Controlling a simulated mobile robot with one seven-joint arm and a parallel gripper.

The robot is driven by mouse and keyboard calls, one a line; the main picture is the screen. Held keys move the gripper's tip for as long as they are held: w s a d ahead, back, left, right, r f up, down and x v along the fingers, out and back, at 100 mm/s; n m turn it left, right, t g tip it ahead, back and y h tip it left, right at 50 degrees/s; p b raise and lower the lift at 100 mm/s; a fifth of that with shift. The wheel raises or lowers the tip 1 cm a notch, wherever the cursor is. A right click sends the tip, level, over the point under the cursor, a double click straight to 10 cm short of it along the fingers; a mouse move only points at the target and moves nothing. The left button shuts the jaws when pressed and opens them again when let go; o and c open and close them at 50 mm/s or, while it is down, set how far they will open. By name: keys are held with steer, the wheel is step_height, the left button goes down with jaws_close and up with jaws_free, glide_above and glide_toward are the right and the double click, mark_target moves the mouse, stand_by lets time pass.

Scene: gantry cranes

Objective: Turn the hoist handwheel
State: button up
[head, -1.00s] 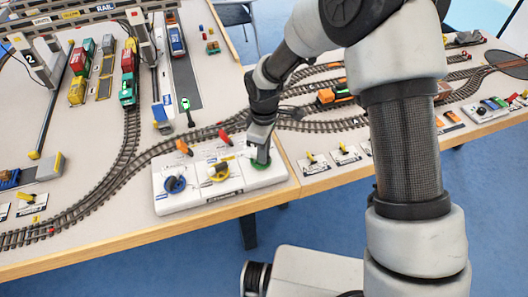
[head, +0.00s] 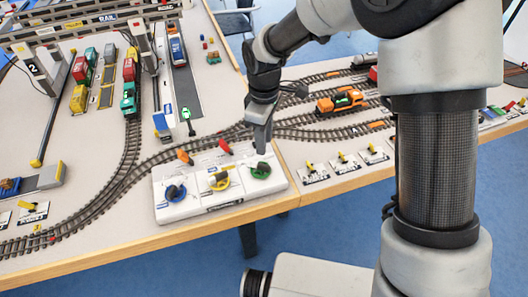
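A white control box (head: 205,208) at the table's front edge carries three handwheels in a row: blue (head: 175,193) at left, yellow (head: 219,181) in the middle and green (head: 261,170) at right. I cannot read which one is labelled hoist. My gripper (head: 261,150) points down just above the green wheel and appears apart from it. The fingers show edge-on, so I cannot tell whether they are open or shut. The green wheel is mostly uncovered.
An orange lever (head: 185,157) and a red lever (head: 225,147) stand at the back of the box. Curved railway track (head: 150,168) runs behind it. An orange locomotive (head: 341,101) is at right. Gantry cranes with coloured containers (head: 130,98) stand at the back left.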

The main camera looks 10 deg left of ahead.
step_height(320, 180, up, 7)
steer(key=shift+r, duration=0.2)
stand_by(1.1)
